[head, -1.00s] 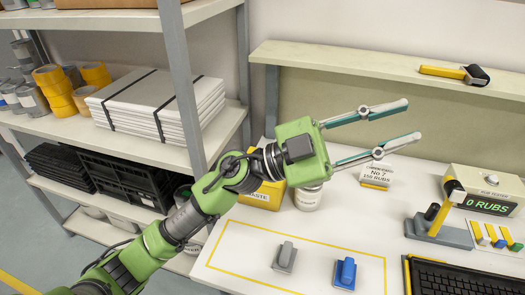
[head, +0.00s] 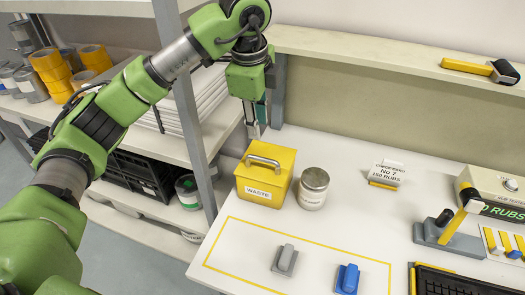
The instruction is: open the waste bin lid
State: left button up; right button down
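The yellow waste bin (head: 262,194) stands on the white bench, left of centre in the head view, with a WASTE label on its front. Its lid (head: 272,167) is down and carries a grey arched handle (head: 264,161). My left gripper (head: 254,134) points down just behind and above the bin, apart from the handle as far as I can see. Its fingers show nearly edge-on, so their gap is hard to judge. Nothing shows held in them. My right gripper is not in view.
A grey block (head: 285,260) and a blue block (head: 347,279) lie in front. The bench behind the jar is clear.

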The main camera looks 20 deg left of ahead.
aim_at(262, 160)
pick_arm(q)
jog(key=f+p, duration=0.1)
jog(key=f, duration=0.3)
jog(key=w+f+p, duration=0.1)
jog(key=f, duration=0.3)
jog(key=w+f+p, duration=0.1)
jog(key=f, duration=0.3)
jog(key=shift+w+f, duration=0.1)
jog(key=shift+w, duration=0.05)
jog(key=shift+d, duration=0.1)
grip_shut()
